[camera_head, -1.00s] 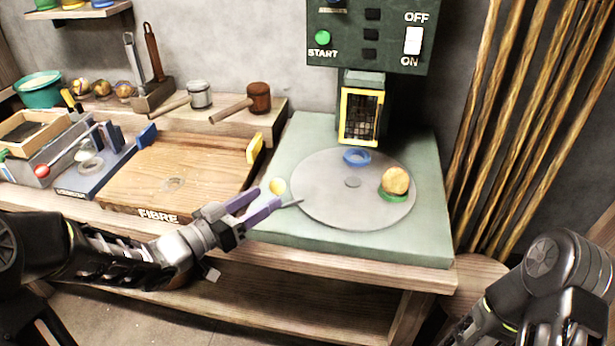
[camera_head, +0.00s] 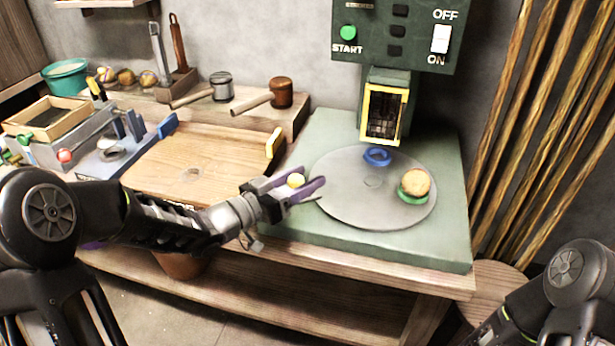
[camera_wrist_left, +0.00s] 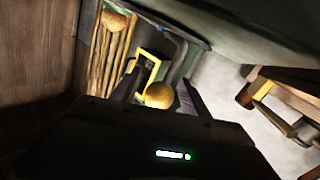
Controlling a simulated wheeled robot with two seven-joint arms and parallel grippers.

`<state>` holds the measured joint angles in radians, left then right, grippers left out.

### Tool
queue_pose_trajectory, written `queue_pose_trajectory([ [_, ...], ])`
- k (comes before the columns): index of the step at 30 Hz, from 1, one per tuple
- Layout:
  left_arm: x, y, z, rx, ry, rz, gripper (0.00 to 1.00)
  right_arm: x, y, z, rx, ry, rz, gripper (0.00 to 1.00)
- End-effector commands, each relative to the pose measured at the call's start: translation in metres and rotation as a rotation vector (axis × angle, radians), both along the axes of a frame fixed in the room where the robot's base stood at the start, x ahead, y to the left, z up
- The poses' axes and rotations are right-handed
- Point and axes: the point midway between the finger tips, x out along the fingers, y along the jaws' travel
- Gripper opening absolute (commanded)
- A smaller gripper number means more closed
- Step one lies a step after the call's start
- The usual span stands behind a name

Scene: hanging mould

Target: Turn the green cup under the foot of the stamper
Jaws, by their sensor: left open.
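The green cup (camera_head: 410,198), low and ring-like with a tan ball (camera_head: 415,182) in it, sits on the right side of the grey turntable (camera_head: 345,205). The stamper (camera_head: 400,88) is a dark green machine with a yellow-framed opening (camera_head: 383,115) behind the turntable. My right gripper is out of view.
A blue ring-like cup (camera_head: 377,156) stands on the turntable under the yellow frame. A wooden board (camera_head: 205,165) with yellow and blue handles lies to the left. Mallets (camera_head: 280,93) rest on the shelf behind. Tall poles (camera_head: 540,130) stand at the right.

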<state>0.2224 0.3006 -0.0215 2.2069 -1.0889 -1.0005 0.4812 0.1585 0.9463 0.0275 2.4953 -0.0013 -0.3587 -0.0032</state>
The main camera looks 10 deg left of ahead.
Motion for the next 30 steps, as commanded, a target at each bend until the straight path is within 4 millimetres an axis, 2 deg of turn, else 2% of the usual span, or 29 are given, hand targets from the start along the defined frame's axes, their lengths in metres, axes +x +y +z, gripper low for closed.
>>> queue_pose_trajectory([
  [4,0.0085,-0.0072,-0.0003,0.000,0.000,-0.001,0.53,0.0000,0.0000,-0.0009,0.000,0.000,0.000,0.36],
  [12,0.0095,-0.0075,0.0002,0.000,0.000,0.000,0.53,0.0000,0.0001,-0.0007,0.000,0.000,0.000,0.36],
  [30,0.0093,-0.0073,0.0001,0.000,0.000,0.001,0.04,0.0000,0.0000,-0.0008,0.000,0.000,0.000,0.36],
])
